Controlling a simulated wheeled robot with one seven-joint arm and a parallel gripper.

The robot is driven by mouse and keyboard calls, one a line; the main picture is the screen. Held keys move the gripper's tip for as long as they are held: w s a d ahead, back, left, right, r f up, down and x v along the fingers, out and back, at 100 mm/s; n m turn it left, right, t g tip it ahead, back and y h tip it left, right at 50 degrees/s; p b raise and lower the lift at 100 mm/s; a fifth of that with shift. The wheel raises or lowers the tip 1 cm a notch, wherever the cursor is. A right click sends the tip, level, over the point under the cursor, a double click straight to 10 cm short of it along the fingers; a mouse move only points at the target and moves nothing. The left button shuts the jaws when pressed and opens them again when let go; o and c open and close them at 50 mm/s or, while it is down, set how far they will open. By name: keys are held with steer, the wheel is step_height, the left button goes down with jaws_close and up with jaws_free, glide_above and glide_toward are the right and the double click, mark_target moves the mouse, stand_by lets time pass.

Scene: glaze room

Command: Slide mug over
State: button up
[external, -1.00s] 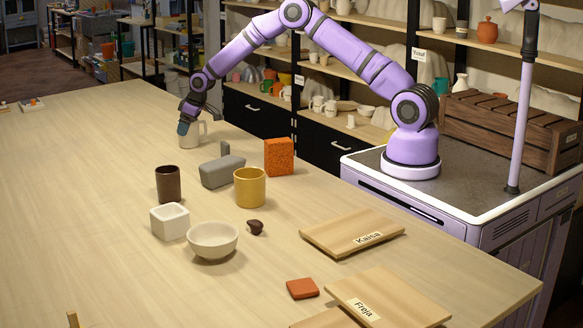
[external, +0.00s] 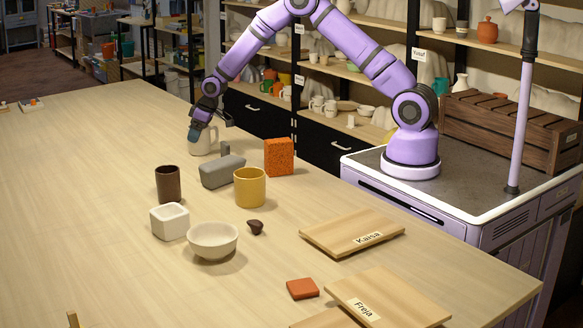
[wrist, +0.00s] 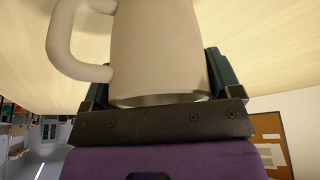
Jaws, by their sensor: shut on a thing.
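A cream mug (external: 205,145) is at the far side of the light wooden table (external: 90,190), seemingly resting on the top and upright. My gripper (external: 201,132) is shut on it from above, near the rim. In the wrist view the mug (wrist: 160,50) fills the space between the dark fingers of my gripper (wrist: 150,85), with its handle at the left. In the external view the gripper hides part of the mug and its handle cannot be made out.
Near the mug stand a grey block-like object (external: 222,171), an orange sponge-like block (external: 279,157), a dark brown cup (external: 169,185) and a yellow mug (external: 249,188). A white square pot (external: 169,222) and bowl (external: 212,240) are nearer.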

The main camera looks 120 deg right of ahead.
steer(key=shift+a, duration=0.1)
steer(key=o, duration=0.9)
steer(key=v, duration=1)
steer(key=shift+s+a+r, duration=0.1)
steer(key=shift+s+r, duration=0.05)
steer(key=shift+r, duration=0.2)
steer(key=w+a+r+n, duration=0.1)
steer(key=a+r, duration=0.5)
steer(key=a, duration=0.4)
steer(key=a+r+n, duration=0.2)
steer(key=a+r, duration=0.5)
steer(key=a, duration=0.4)
steer(key=w+a+r+n, duration=0.1)
steer(key=a+r, duration=0.5)
steer(key=a, duration=0.4)
steer(key=s+a+r+n+t+y, duration=0.1)
steer(key=s+a+r, duration=0.1)
steer(key=s+a, duration=0.35)
steer(key=s+a+r+n, duration=0.1)
steer(key=s+a+r, duration=0.15)
steer(key=a, duration=0.65)
steer(key=s+a+n+y, duration=0.1)
steer(key=s+a, duration=0.3)
steer(key=s, duration=0.3)
steer(key=s+a+f+n+t+y, duration=0.1)
steer(key=s+a, duration=0.4)
steer(key=s, duration=0.2)
steer(key=shift+s+a+f, duration=0.25)
steer(key=shift+a, duration=0.05)
